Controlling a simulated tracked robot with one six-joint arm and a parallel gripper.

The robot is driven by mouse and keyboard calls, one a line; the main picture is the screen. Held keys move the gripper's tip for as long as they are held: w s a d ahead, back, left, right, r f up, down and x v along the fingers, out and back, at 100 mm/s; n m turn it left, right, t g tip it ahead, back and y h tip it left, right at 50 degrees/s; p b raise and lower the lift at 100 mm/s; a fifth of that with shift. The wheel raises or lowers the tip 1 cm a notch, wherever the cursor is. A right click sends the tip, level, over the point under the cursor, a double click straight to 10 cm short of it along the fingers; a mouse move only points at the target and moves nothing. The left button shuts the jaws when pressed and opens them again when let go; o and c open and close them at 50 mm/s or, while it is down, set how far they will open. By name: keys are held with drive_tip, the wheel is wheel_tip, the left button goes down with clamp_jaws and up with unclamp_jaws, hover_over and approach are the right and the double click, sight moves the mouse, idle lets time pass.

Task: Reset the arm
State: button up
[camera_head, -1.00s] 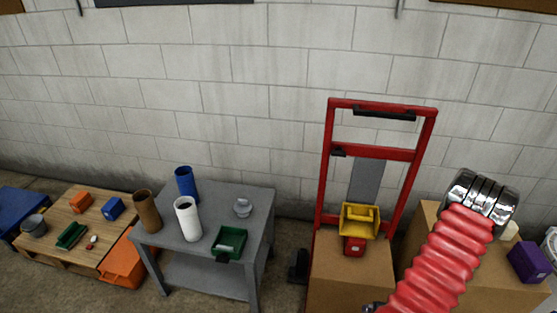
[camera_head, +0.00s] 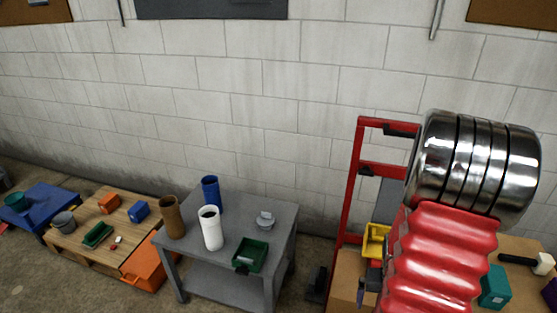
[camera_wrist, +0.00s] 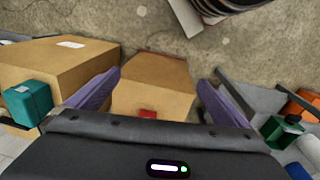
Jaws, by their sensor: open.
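My gripper (camera_wrist: 159,77) shows in the wrist view with its two purple fingers spread wide apart. Nothing is held between them; a cardboard box (camera_wrist: 160,85) with a small red item (camera_wrist: 147,114) on it lies beyond the gap. In the head view, my red ribbed arm with its chrome rings rises large at the right. It hides much of the red hand truck (camera_head: 352,190) and part of the yellow bin (camera_head: 376,242).
A grey table (camera_head: 285,222) holds brown, white and blue tubes, a green bin (camera_head: 250,254) and a small grey part. A wooden pallet (camera_head: 75,240) with small items and a blue platform (camera_head: 48,201) stand left. A teal box (camera_head: 494,287) is at right.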

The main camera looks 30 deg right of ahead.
drive_tip(key=w+a+r+n+t, duration=0.3)
drive_tip(key=a+r+n, duration=0.1)
drive_tip(key=a+r, duration=1.1)
drive_tip(key=w+a+r+n+t+y, duration=0.1)
drive_tip(key=w+a+r+n+t, duration=0.1)
drive_tip(key=a+r, duration=1.4)
drive_tip(key=w+a+n, duration=0.1)
drive_tip(key=a+n, duration=0.1)
drive_tip(key=shift+a+t, duration=0.3)
drive_tip(key=shift+t, duration=0.1)
drive_tip(key=shift+w, duration=0.15)
